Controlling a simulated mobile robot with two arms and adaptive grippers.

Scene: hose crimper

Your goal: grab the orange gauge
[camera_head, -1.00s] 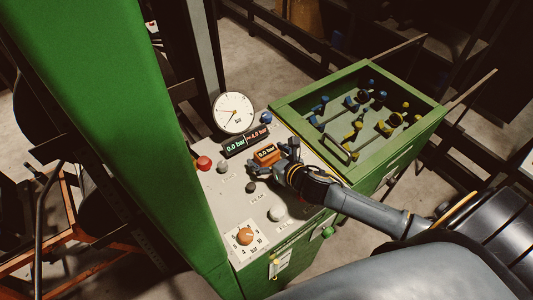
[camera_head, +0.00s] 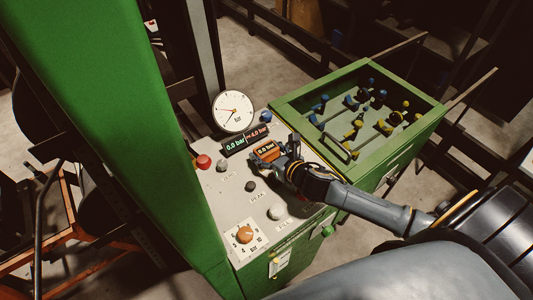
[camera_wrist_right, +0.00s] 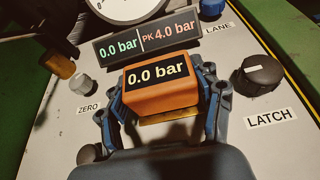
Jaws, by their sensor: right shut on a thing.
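The orange gauge (camera_head: 267,149) is a small box with a dark screen reading 0.0 bar. It is at the upper part of the grey control panel, just below the black double display (camera_head: 246,140). In the right wrist view the gauge (camera_wrist_right: 160,88) sits between the two fingers of my right gripper (camera_wrist_right: 163,97), one finger along each side. My right gripper (camera_head: 271,158) is shut on it. A yellowish strip shows under the gauge's near edge; I cannot tell whether it is clear of the panel. My left gripper is not in view.
A round white dial (camera_head: 233,112) stands behind the display. A red button (camera_head: 203,161), an orange knob (camera_head: 244,235), a white knob (camera_head: 277,211) and the black LATCH knob (camera_wrist_right: 260,75) are on the panel. A green bin (camera_head: 362,160) with blue and yellow fittings is at the right.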

